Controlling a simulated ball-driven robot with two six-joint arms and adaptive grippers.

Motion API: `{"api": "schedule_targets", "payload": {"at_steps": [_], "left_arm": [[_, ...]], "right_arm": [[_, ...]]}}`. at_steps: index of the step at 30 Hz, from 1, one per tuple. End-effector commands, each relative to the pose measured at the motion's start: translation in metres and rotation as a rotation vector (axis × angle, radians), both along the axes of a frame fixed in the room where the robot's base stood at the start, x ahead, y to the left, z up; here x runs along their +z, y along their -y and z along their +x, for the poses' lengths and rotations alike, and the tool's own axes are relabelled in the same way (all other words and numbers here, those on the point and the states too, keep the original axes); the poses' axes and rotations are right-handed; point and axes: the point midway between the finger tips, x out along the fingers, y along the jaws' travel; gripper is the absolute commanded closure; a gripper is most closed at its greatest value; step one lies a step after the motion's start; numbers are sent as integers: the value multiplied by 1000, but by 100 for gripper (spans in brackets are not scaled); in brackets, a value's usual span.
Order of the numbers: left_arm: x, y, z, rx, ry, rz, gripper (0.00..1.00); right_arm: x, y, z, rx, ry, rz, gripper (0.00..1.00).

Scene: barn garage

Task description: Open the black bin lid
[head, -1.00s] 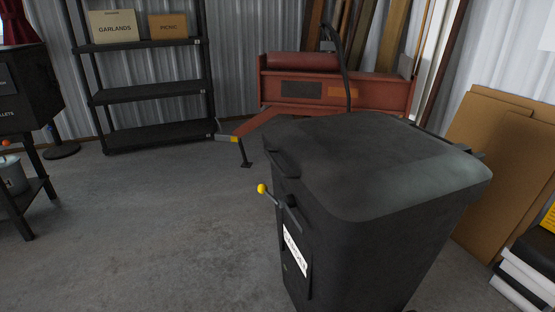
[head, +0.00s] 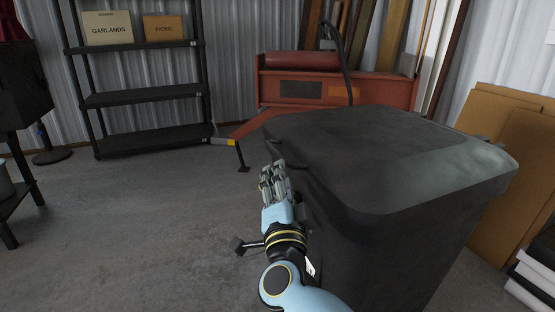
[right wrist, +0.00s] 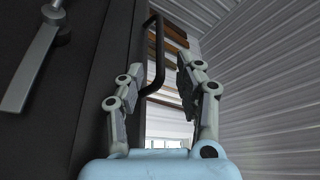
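The black bin (head: 400,250) stands right of centre in the head view, with its lid (head: 390,150) lying flat and closed on top. My right gripper (head: 272,172) is at the bin's left side, by the lid's edge. In the right wrist view my right gripper's two fingers (right wrist: 158,75) are spread apart. A black bar handle (right wrist: 158,50) shows between and beyond the fingertips; I cannot tell whether they touch it. A grey lever (right wrist: 35,65) lies on the bin's dark wall at the left. My left gripper is not in view.
A red bench (head: 335,85) stands behind the bin. A black shelf (head: 140,95) with two boxes stands at the back left. Cardboard sheets (head: 515,160) lean on the right wall. The concrete floor left of the bin is clear.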

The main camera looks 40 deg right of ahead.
Motion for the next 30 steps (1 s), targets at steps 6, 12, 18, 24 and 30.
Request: {"api": "schedule_targets", "payload": {"at_steps": [6,12,18,24,30], "left_arm": [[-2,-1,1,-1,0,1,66],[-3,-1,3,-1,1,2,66],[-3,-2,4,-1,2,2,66],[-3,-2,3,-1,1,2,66],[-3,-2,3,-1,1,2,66]], "right_arm": [[11,24,38,2,2,-4,65],[16,39,62,2,-2,-4,65],[18,45,71,2,-3,-3,65],[18,45,71,2,-3,-3,65],[18,45,71,2,-3,-3,88]]}}
